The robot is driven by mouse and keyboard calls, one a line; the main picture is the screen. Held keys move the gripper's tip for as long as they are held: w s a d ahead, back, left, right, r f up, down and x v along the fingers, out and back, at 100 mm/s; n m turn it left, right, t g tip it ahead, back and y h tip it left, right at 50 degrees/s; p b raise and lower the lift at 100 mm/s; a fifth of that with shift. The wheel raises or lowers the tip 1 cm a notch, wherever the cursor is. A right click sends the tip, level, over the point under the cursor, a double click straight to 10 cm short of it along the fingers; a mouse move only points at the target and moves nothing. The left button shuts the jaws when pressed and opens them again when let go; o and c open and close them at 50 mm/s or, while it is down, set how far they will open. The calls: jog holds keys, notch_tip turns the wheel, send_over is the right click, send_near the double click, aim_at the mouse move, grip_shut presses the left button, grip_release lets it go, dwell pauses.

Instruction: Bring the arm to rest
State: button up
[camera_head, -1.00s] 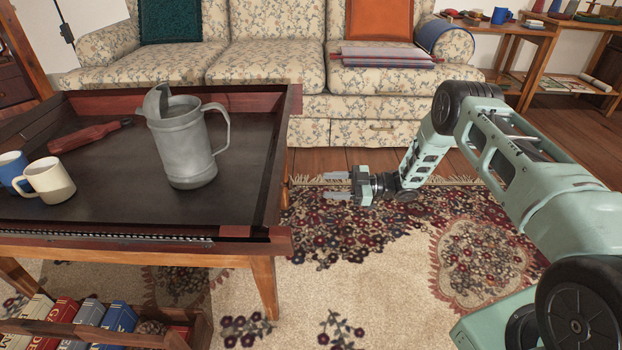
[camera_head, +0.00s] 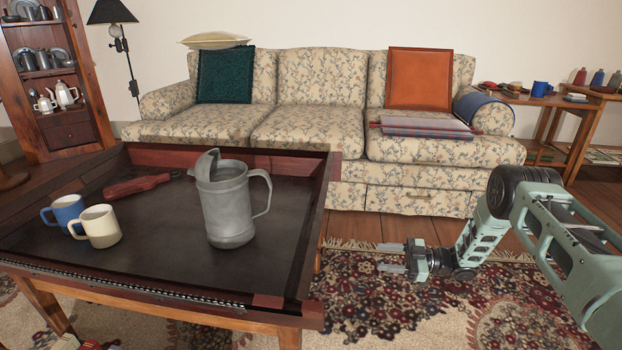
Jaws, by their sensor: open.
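My gripper (camera_head: 392,258) is open and empty, its two fingers pointing left, over the floor rug just right of the coffee table. The gripper is apart from the table and touches nothing that I can see. The lower part of my arm is outside the picture.
The tray-topped table (camera_head: 290,245) holds a pewter pitcher (camera_head: 230,205), a cream mug (camera_head: 97,227), a blue mug (camera_head: 64,212) and a red-handled tool (camera_head: 137,185). A floral sofa (camera_head: 310,124) stands behind. Rug (camera_head: 385,315) is clear around my gripper.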

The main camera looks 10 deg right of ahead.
jog(key=w+r+m+t+h, duration=0.5)
jog(key=w+r+h, duration=0.35)
jog(key=r, duration=0.25)
jog(key=s+d+r+m+h, duration=0.3)
jog(key=s+r+m+h, duration=0.3)
jog(key=r, duration=0.2)
jog(key=s+a+r+m+g+h, duration=0.1)
jog(key=s+r+m+g, duration=0.15)
jog(key=s, duration=0.75)
jog(key=s+a+r+m+g+h, duration=0.1)
jog(key=s+a+m+g, duration=0.15)
jog(key=s, duration=0.65)
jog(key=s+a+r+m+g, duration=0.1)
jog(key=s+g, duration=0.2)
jog(key=s, duration=0.7)
jog(key=s+a+r+n+g+p, duration=0.1)
jog(key=s+a+r+n+p, duration=0.4)
jog(key=a, duration=0.4)
jog(key=s+a+r+n+g+p, duration=0.25)
jog(key=s+a+r, duration=0.25)
jog(key=s+a, duration=0.3)
notch_tip(320, 180, up, 36)
jog(key=p, duration=3.7)
jog(key=shift+w+r+t, duration=0.25)
jog(key=shift+w+t, duration=0.1)
jog(key=shift+w, duration=0.05)
